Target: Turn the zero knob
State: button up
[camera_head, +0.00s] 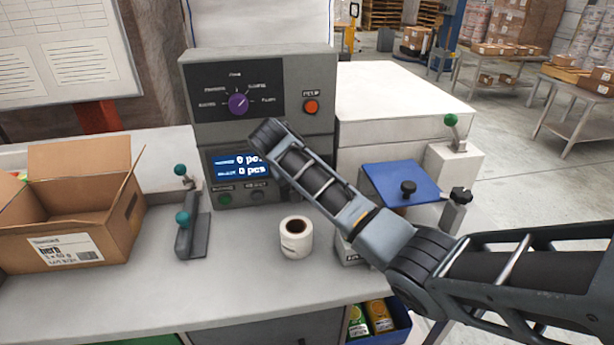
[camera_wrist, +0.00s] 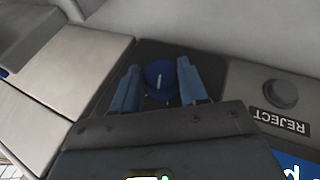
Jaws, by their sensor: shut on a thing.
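In the wrist view a round blue knob (camera_wrist: 160,72) with a white pointer mark sits on a dark panel. My gripper (camera_wrist: 158,84) has its two blue fingers on either side of the knob and is shut on it. No label for this knob is readable. In the head view my arm crosses in front of the grey weigher console (camera_head: 258,66), hiding this knob and my gripper. The console display (camera_head: 238,166) is lit and reads 0 pcs on its visible lines.
A purple selector knob (camera_head: 238,103) and an orange button (camera_head: 311,107) are on the upper panel. A dark REJECT button (camera_wrist: 279,94) is beside the gripped knob. A label roll (camera_head: 296,238), grey sealer (camera_head: 193,225) and open carton (camera_head: 70,215) stand on the bench.

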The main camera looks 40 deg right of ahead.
jog(key=shift+w+a+f+n+g+h, duration=0.1)
jog(key=shift+a+n+g+h, duration=0.1)
jog(key=shift+g+h, duration=0.4)
jog(key=shift+w+a+f+n+g+h, duration=0.1)
jog(key=shift+n+g+h, duration=0.1)
jog(key=shift+h, duration=0.7)
jog(key=shift+d, duration=0.1)
jog(key=o, duration=1)
jog(key=shift+o, duration=0.2)
jog(key=shift+r, duration=0.1)
jog(key=b+v, duration=0.1)
jog(key=v, duration=0.6)
jog(key=shift+a+r, duration=0.2)
jog(key=shift+a, duration=0.15)
